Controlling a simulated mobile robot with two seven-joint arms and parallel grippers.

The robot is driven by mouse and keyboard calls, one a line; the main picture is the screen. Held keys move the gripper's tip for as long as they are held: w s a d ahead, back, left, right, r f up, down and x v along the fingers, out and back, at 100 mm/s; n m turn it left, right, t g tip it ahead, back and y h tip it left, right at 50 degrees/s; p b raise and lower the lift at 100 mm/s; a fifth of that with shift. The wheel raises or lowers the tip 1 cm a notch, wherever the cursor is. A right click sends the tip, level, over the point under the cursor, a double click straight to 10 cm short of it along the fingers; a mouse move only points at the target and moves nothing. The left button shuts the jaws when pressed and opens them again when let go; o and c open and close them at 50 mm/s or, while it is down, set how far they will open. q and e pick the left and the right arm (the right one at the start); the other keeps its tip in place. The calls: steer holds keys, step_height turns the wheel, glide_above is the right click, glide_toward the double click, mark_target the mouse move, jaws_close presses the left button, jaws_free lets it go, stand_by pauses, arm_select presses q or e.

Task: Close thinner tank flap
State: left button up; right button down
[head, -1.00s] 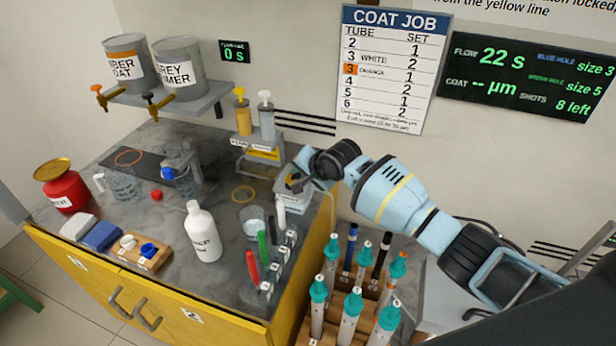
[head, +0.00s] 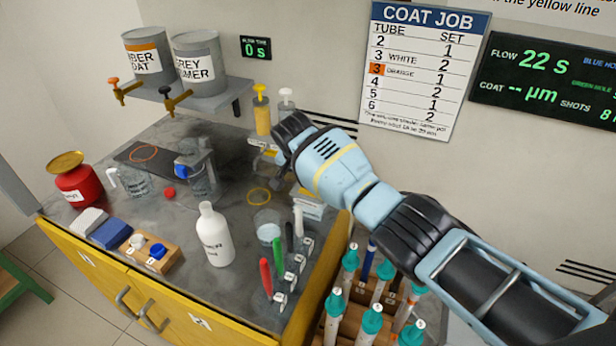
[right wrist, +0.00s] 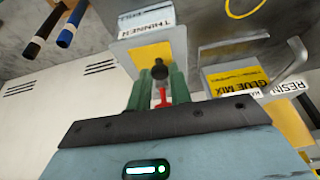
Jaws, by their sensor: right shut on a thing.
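The thinner tank is a pale box with a "THINNER" label (right wrist: 148,20), upside down in the right wrist view. Below the label is a yellow panel (right wrist: 150,54), with a dark round knob (right wrist: 160,70) at its edge. My right gripper (right wrist: 161,88) has its green fingers close together around the knob, with a small red part between them. In the head view, my right gripper (head: 276,160) is at the back right of the bench, and its wrist hides much of that area. I cannot tell the flap's angle. My left gripper is not in view.
Pump bottles (head: 262,112) stand behind my right gripper. A white bottle (head: 216,240), a glass beaker (head: 267,228) and coloured tubes (head: 266,275) stand nearer the front. Teal-capped tubes (head: 372,320) stand in a rack beneath my right arm. A glue mix box (right wrist: 235,82) is beside the tank.

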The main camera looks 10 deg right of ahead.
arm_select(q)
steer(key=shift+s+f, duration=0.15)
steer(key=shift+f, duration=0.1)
arm_select(e)
steer(key=shift+f, duration=0.1)
steer(key=c, duration=1.3)
jaws_free()
steer(key=shift+w, duration=0.1)
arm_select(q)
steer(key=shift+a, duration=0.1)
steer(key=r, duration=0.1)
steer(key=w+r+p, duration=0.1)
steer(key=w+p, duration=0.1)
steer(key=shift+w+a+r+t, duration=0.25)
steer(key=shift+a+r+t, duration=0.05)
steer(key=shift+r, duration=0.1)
arm_select(e)
steer(key=v, duration=0.7)
steer(key=shift+a+r, duration=0.25)
steer(key=shift+r, duration=0.15)
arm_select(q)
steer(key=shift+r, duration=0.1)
arm_select(e)
steer(key=shift+f, duration=0.1)
